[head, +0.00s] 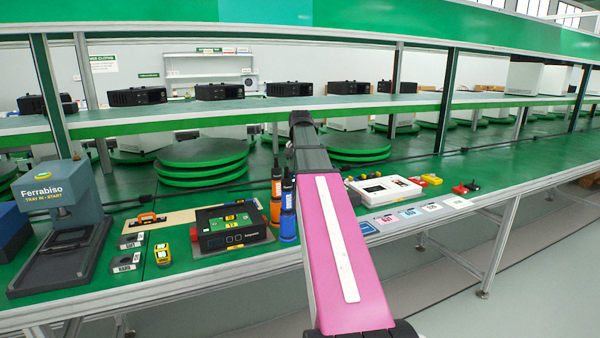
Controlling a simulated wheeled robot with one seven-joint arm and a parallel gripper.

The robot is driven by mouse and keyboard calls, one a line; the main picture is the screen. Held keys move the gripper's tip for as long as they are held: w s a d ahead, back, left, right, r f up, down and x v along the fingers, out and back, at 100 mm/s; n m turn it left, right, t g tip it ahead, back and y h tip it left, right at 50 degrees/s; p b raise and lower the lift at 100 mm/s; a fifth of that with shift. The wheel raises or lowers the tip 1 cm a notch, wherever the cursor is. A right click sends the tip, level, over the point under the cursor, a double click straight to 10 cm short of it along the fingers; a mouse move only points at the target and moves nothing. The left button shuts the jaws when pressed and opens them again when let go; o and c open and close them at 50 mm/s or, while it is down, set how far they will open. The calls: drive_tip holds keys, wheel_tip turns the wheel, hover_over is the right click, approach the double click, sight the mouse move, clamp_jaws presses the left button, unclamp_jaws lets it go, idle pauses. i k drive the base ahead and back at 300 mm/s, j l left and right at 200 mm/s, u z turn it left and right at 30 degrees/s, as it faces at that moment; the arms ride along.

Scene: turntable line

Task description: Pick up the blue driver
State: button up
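The blue driver (288,226) stands upright near the front edge of the green workbench, just left of my pink arm. It has a blue lower body and a dark upper part. An orange driver (276,188) of similar shape stands just behind and to its left, partly overlapped by it. My arm reaches up from the bottom of the head view and ends in dark grey links above the bench. I cannot make out gripper fingers, and nothing is seen touching the blue driver.
Left of the drivers are a black device (232,225) on a tray, a yellow tool (162,254) and a grey Ferrabiso press (65,215). Right of my arm are a white box (384,190) and several cards (411,213). A shelf (420,103) crosses above the bench. Green turntables (202,152) stand behind.

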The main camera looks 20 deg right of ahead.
sight(287, 209)
drive_tip(key=k, duration=1)
